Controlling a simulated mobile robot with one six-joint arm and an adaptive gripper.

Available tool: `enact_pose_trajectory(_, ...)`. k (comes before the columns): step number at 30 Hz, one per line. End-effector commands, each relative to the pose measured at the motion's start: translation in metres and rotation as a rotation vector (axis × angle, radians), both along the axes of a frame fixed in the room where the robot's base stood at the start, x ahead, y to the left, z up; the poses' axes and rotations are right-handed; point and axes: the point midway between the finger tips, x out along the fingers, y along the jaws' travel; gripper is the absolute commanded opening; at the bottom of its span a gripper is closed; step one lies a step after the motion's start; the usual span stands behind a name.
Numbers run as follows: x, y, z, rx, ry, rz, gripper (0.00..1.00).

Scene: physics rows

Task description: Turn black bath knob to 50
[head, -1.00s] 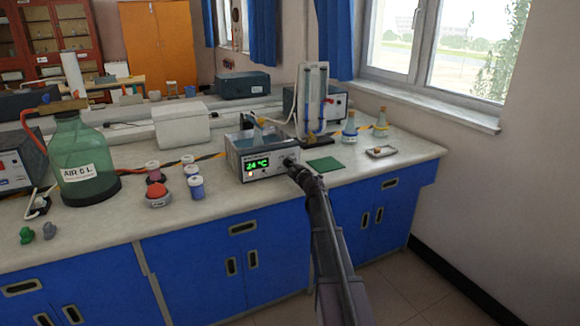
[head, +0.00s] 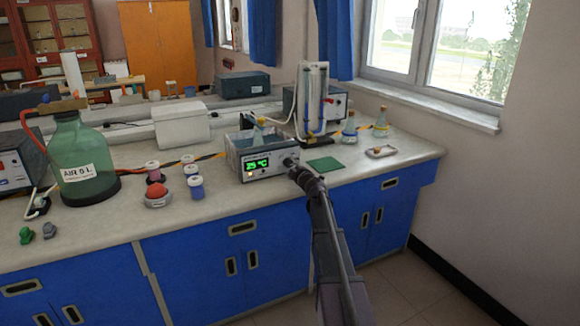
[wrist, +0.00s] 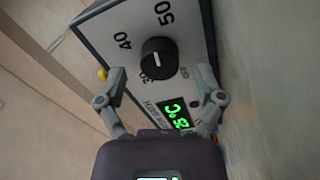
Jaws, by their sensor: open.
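The bath (head: 262,160) is a grey box on the bench with a flask standing in it; its green display (head: 257,164) reads 25 °C. In the wrist view the black knob (wrist: 158,58) sits on the light front panel (wrist: 112,42), beside printed numbers 40 and 50 and a partly hidden 30. A white line marks the knob's face. My gripper (wrist: 163,84) is open, its two fingers apart on either side below the knob in the picture, and holds nothing. In the head view my gripper (head: 293,166) is at the panel's right end and hides the knob.
A green mat (head: 324,164) and a small tray (head: 381,152) lie right of the bath. Several small jars (head: 192,170) and a red button (head: 158,192) stand to its left. A glass tube stand (head: 314,100) is behind.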

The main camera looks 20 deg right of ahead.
Motion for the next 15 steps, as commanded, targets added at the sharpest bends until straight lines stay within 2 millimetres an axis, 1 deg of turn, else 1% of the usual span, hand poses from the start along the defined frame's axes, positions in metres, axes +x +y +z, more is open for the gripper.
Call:
enact_pose_trajectory(1,-0.007,0.000,0.000,0.000,0.000,0.000,0.86)
enact_pose_trajectory(5,-0.024,0.001,0.000,0.000,0.000,0.000,0.86)
enact_pose_trajectory(15,-0.079,-0.001,0.000,0.000,0.000,-0.001,0.86)
